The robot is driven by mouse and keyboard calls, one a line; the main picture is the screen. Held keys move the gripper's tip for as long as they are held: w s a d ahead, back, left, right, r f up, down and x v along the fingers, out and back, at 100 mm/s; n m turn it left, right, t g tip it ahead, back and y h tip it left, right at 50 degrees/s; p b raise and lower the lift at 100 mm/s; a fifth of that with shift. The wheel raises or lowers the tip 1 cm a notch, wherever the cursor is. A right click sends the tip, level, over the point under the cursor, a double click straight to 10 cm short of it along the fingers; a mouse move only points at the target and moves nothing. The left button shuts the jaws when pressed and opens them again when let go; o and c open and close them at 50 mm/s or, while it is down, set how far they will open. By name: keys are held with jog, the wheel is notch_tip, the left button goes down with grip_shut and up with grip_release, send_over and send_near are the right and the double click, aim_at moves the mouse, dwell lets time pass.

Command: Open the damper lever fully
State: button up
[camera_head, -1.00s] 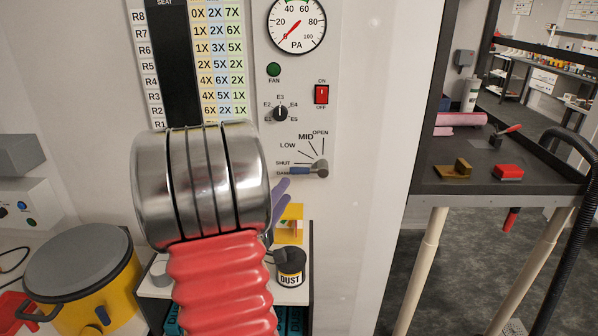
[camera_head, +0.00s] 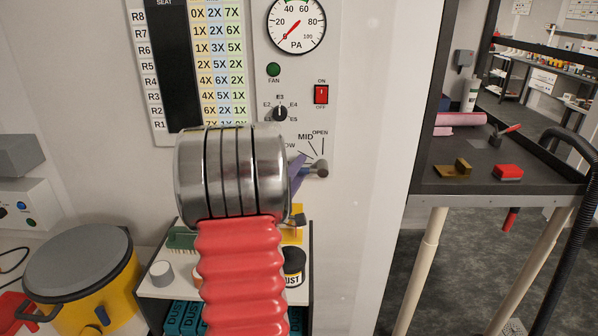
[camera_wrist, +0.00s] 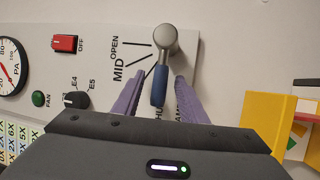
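The damper lever has a grey metal pivot (camera_wrist: 167,40) and a blue handle (camera_wrist: 159,88). In the head view its pivot (camera_head: 320,168) shows on the wall panel, with most of the handle hidden by my wrist and a finger. The handle lies toward the SHUT mark, whose lettering is partly covered. My gripper (camera_wrist: 159,77) is open, its two purple fingers on either side of the blue handle, with gaps visible on both sides. In the head view one purple finger (camera_head: 297,172) shows beside the lever.
The panel also carries a PA gauge (camera_head: 296,24), a green FAN button (camera_head: 273,69), a red switch (camera_head: 321,94) and a black knob (camera_head: 280,114). A yellow object (camera_wrist: 270,125) stands near the lever. A shelf with a dust tin (camera_head: 293,268) is below.

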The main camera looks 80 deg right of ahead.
jog(key=shift+c, duration=0.6)
grip_shut()
